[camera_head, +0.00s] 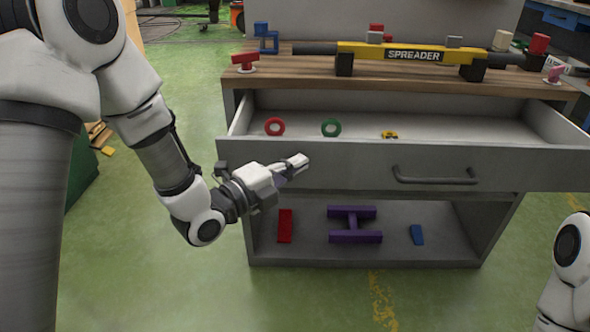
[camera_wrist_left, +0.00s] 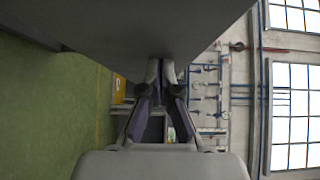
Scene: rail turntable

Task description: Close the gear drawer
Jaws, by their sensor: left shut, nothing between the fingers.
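The grey gear drawer (camera_head: 345,164) is pulled out below the wooden worktop in the head view. A red ring (camera_head: 274,126), a green ring (camera_head: 331,127) and a small yellow piece (camera_head: 389,135) lie inside it. A dark bar handle (camera_head: 435,179) is on the right part of its front. My left gripper (camera_head: 303,161) is shut and empty, at the left part of the drawer front; I cannot tell whether it touches. In the left wrist view its fingertips (camera_wrist_left: 160,66) meet at a grey surface above, likely the drawer. My right gripper is out of view.
A yellow and black spreader bar (camera_head: 415,53) lies on the wooden worktop (camera_head: 300,80) among small coloured blocks. The lower shelf (camera_head: 385,255) holds a red block (camera_head: 285,226), a purple H-shaped piece (camera_head: 355,225) and a blue block (camera_head: 416,235). Green floor in front is clear.

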